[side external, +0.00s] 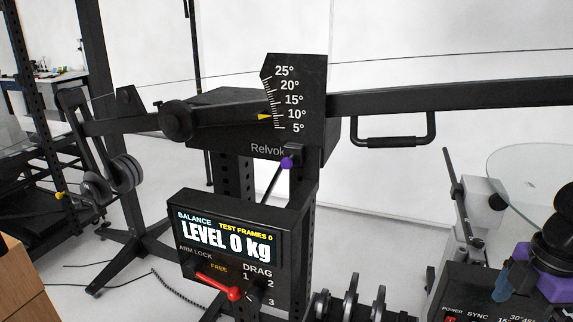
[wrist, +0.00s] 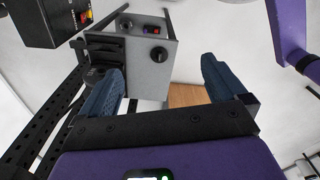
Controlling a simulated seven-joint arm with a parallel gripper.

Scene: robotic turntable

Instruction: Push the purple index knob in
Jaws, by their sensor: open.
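The purple index knob (side external: 287,162) is a small ball at the top of a thin rod, beside the upright under the angle scale in the side external view. I cannot make it out for certain in the wrist view. My gripper (wrist: 163,82) shows two blue fingers spread wide apart, with nothing between them. In the side external view, purple and blue parts of my gripper (side external: 503,288) show at the lower right, well apart from the knob and cut by the frame edge.
A panel (side external: 233,246) reading "LEVEL 0 kg" has a red lever (side external: 216,286) below the knob. A black boom (side external: 450,93) with a hanging handle (side external: 394,140) crosses the right side. A grey box (wrist: 135,53) lies beyond my fingers. A large purple bar (wrist: 285,30) shows at upper right.

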